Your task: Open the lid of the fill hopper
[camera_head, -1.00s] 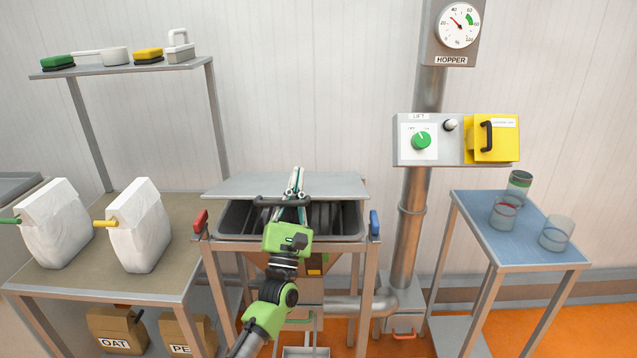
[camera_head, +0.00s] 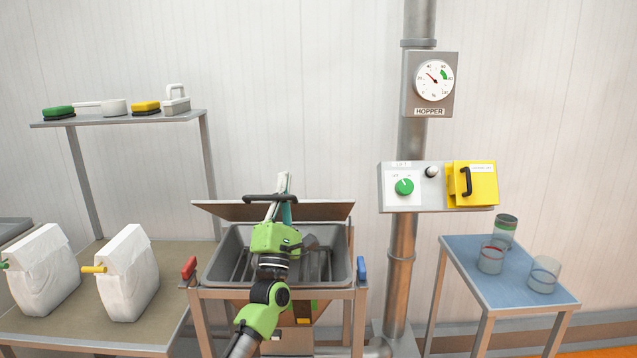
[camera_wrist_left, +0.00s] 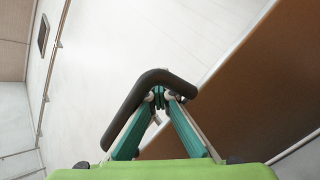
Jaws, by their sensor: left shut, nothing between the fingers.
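The fill hopper (camera_head: 343,268) is a grey open-topped tub on a metal frame. Its lid (camera_head: 325,211) stands tilted up at the back, with its brownish face toward me. The dark lid handle (camera_head: 256,198) runs along its upper edge. My left gripper (camera_head: 284,182) reaches over the hopper to the handle, and its fingers are shut with nothing between them. In the left wrist view the fingertips (camera_wrist_left: 159,95) meet under the bent black handle (camera_wrist_left: 126,105), close against it; contact is hard to tell. My right gripper is out of view.
A red clip (camera_head: 189,267) and a blue clip (camera_head: 362,269) flank the hopper. White sacks (camera_head: 128,272) stand on the left table. A control box (camera_head: 437,187) and pipe (camera_head: 402,245) are to the right, beside a blue-topped table (camera_head: 508,283) with jars.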

